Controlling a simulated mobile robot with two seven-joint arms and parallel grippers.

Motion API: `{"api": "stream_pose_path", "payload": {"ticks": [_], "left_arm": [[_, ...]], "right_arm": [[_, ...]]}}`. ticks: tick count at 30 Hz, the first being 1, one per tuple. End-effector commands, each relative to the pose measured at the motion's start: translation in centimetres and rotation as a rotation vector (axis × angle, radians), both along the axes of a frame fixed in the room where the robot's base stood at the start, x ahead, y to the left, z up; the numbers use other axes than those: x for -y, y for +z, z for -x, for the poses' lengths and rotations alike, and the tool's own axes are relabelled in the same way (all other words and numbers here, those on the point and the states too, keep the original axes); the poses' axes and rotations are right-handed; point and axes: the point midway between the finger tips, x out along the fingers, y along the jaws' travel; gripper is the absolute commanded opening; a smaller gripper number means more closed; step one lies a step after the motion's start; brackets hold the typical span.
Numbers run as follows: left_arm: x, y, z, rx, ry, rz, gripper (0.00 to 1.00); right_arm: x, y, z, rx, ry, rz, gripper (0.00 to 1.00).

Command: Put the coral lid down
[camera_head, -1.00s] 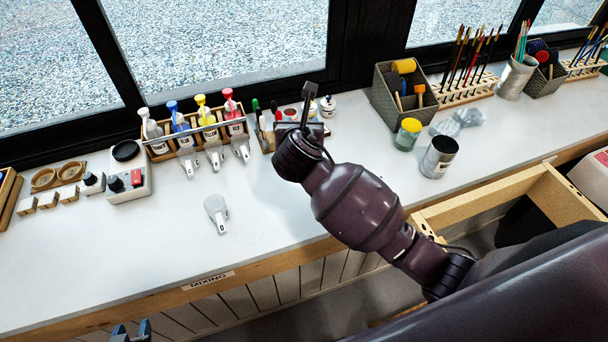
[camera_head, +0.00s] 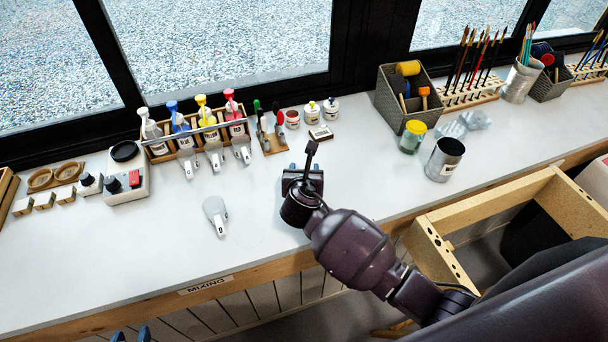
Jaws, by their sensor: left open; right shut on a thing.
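My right gripper (camera_head: 302,180) points down over the white counter (camera_head: 262,205), in front of the small tool rack. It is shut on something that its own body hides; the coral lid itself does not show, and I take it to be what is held. A small white jar (camera_head: 292,119) with a reddish top stands at the back of the counter, behind the gripper; two similar jars (camera_head: 313,109) (camera_head: 331,108) with knobbed lids stand to its right. My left gripper (camera_head: 131,334) is open and empty at the bottom edge, in front of the counter.
A rack of bottles (camera_head: 198,132) and a scale (camera_head: 126,176) stand to the left. A grey scoop (camera_head: 216,215) lies left of the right gripper. A metal can (camera_head: 444,160) and a yellow-lidded jar (camera_head: 412,137) stand to the right.

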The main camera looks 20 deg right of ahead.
Motion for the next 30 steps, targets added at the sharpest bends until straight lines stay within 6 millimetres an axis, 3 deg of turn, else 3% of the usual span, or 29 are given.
{"api": "stream_pose_path", "payload": {"ticks": [3, 13, 14, 19, 30], "left_arm": [[-0.01, -0.4, 0.06, -0.002, 0.0, 0.0, 0.43], [-0.03, -0.42, 0.2, -0.005, 0.0, 0.0, 0.43], [-0.03, -0.43, 0.21, -0.006, 0.001, 0.0, 0.43], [-0.05, -0.47, 0.28, -0.007, 0.001, -0.001, 0.43], [-0.05, -0.41, 0.27, -0.008, 0.002, -0.001, 0.43]], "right_arm": [[0.02, -1.12, 0.02, 0.0, -0.001, 0.0, 0.28], [0.0, -1.22, 0.0, 0.0, 0.0, 0.001, 0.27], [0.0, -1.26, -0.01, 0.0, 0.0, 0.001, 0.51], [0.0, -1.22, 0.0, 0.0, 0.0, 0.0, 0.75], [-0.08, -0.88, 0.25, 0.0, 0.0, -0.001, 0.75]]}}
